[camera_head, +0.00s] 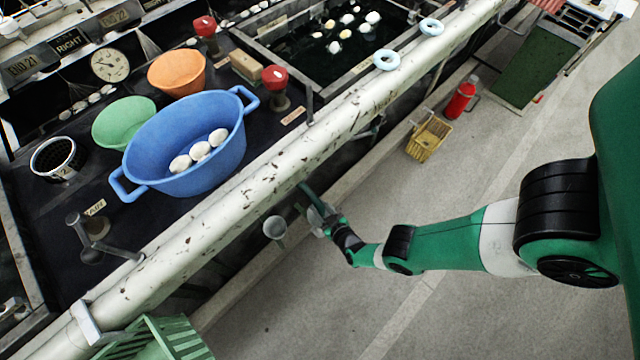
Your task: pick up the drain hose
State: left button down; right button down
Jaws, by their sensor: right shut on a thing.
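My right gripper (312,207) reaches in from the right, just below the long white rail and over its floor side. It is shut on what looks like the drain hose, small and partly hidden by the fingers. A pale round open end (274,227), which looks like the hose's mouth, shows just left of the gripper. How it joins the held part is hard to tell. My left gripper is not in view.
The worn white rail (210,221) runs diagonally beside the gripper. Behind it are a blue basin (181,140) with white cocoons, green and orange bowls, and red-topped knobs. Open floor lies below my arm.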

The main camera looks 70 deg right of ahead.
jog(key=shift+r, duration=0.15)
notch_tip(320, 180, up, 28)
jog(key=p, duration=2.7)
